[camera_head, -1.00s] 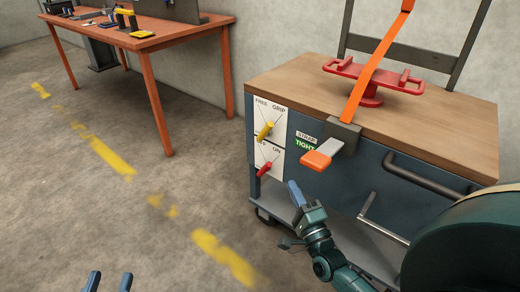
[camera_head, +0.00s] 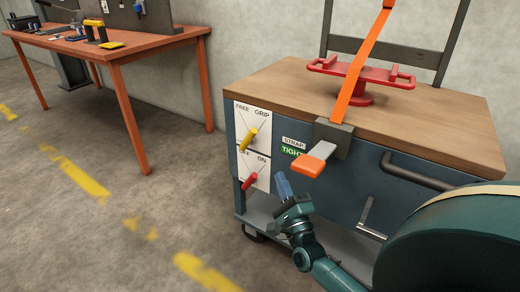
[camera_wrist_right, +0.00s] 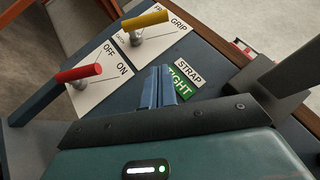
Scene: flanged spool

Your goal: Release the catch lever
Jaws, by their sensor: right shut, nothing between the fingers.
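The yellow lever (camera_head: 249,139) is on the FREE/GRIP plate on the blue cart's front. Its handle slants up toward GRIP. In the right wrist view, the yellow lever (camera_wrist_right: 145,20) is at the top, with small "CATCH" lettering beside it. My right gripper (camera_head: 282,184) is shut and empty, pointing up in front of the cart, to the right of and below the yellow lever and apart from it. In the right wrist view its fingers (camera_wrist_right: 163,85) are together and partly cover the TIGHT label. My left gripper is out of view.
A red lever (camera_head: 250,181) sits on the OFF/ON plate below the yellow one. An orange-tipped strap handle (camera_head: 314,160) juts out above my right gripper. A grey bar handle (camera_head: 415,172) is to the right. An orange table (camera_head: 120,55) stands at back left.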

